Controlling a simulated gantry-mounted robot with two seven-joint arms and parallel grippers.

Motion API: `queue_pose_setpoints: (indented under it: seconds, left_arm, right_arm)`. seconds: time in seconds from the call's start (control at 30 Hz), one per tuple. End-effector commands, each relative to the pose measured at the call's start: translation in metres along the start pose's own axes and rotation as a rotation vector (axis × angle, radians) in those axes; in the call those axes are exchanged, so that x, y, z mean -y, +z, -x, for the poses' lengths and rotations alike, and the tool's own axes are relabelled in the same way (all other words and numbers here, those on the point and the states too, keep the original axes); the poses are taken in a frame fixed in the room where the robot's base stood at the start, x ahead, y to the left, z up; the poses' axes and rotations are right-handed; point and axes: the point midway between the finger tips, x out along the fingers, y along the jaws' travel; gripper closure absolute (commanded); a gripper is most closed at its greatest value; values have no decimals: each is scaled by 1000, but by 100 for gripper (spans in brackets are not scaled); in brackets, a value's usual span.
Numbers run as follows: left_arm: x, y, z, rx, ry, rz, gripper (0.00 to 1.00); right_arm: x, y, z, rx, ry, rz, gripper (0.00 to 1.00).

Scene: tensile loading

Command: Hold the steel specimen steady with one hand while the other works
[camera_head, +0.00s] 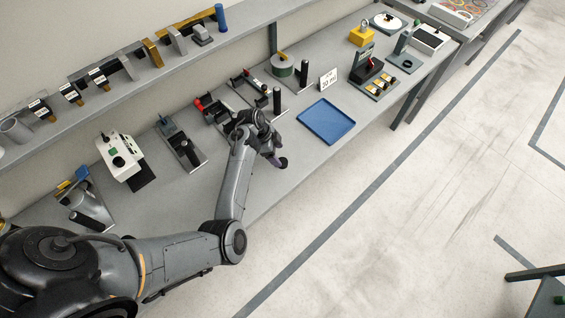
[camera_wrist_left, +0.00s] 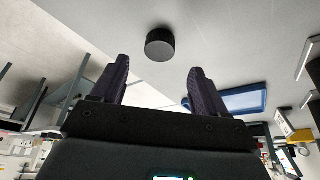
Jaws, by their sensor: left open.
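My left gripper (camera_head: 279,160) is over the front part of the bench in the head view. In the left wrist view its two dark fingers (camera_wrist_left: 157,72) stand wide apart with nothing between them. A short black cylinder (camera_wrist_left: 160,44) shows beyond the fingertips, apart from them. I cannot pick out the steel specimen for certain in either view. A fixture with a red part (camera_head: 200,104) and a black upright handle (camera_head: 277,100) stand just behind my left wrist, which partly hides that area. My right gripper is in neither view.
A blue tray (camera_head: 325,122) lies right of my left gripper and also shows in the wrist view (camera_wrist_left: 232,103). A white instrument (camera_head: 122,160) stands to the left. A shelf (camera_head: 110,98) with several blocks runs along the back. The bench front near the gripper is clear.

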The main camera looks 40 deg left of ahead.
Motion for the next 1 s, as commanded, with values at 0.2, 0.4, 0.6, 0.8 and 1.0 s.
queue_pose_setpoints:
  seconds: [0.2,0.4,0.6,0.8,1.0]
  left_arm:
    - [0,0,0,0,0,0,26]
    - [-1,2,-11,0,3,0,26]
    - [-2,5,-38,0,3,0,26]
    - [-2,4,-51,1,1,-1,26]
    - [-2,4,-52,1,0,0,26]
  right_arm:
    - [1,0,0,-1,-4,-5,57]
    - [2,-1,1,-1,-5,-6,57]
    - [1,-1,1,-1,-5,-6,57]
    - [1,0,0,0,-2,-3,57]
    - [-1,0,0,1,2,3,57]
